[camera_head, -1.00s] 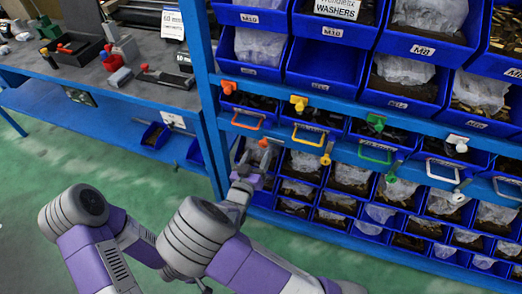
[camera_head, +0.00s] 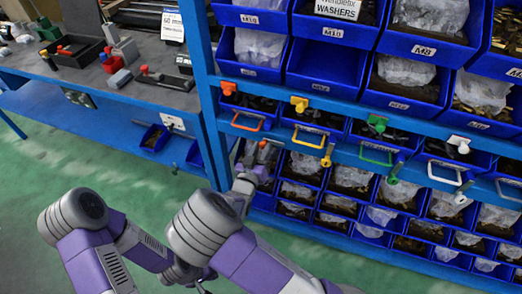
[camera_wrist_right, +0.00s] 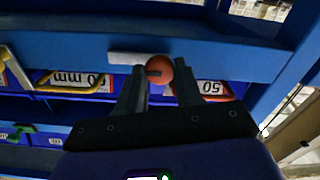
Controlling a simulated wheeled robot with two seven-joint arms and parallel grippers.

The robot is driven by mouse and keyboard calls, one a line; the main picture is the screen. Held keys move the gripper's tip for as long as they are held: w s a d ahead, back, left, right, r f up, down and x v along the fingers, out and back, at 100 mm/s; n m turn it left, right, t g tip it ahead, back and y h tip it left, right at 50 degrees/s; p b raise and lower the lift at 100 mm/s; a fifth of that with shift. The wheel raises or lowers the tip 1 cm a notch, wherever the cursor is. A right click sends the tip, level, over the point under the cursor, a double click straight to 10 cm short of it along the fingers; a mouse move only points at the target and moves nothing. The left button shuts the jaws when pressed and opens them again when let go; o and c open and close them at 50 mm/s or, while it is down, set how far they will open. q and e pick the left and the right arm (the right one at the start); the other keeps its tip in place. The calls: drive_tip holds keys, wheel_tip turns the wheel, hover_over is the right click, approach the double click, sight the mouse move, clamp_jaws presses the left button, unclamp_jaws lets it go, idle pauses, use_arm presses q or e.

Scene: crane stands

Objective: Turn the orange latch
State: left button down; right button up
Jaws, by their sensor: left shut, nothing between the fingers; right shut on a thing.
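The orange latch (camera_wrist_right: 158,72) shows in the right wrist view as a round orange knob with a dark bar, on the blue rack beam. In the head view it (camera_head: 263,144) is mostly hidden by my gripper. My right gripper (camera_head: 259,151) is at the rack, its fingers at the latch, one on each side in the wrist view (camera_wrist_right: 161,84). It is shut on the latch; the exact contact is hard to see. My left gripper (camera_head: 204,287) is low in the head view, apart from the rack, mostly hidden behind my arm, and shut.
Yellow (camera_head: 326,160), green (camera_head: 392,177) and white (camera_head: 459,198) latches sit along the same beam. An orange loop handle (camera_head: 248,123) is just above. Blue bins (camera_head: 325,70) fill the rack. A workbench (camera_head: 120,90) with tools stands at left; the green floor is clear.

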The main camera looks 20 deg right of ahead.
drive_tip(key=shift+r+n+p, duration=0.1)
drive_tip(key=shift+n+p, duration=1.7)
drive_tip(key=n+p, duration=0.2)
drive_tip(key=n, duration=0.1)
drive_tip(key=shift+n, duration=0.3)
drive_tip(key=n+p, duration=0.2)
drive_tip(key=n, duration=0.2)
drive_tip(key=shift+n+p, duration=0.3)
drive_tip(key=n+p, duration=0.1)
drive_tip(key=n, duration=0.4)
drive_tip(key=shift+f, duration=0.2)
drive_tip(key=shift+n, duration=0.3)
drive_tip(key=o, duration=1)
drive_tip(key=shift+o, duration=0.2)
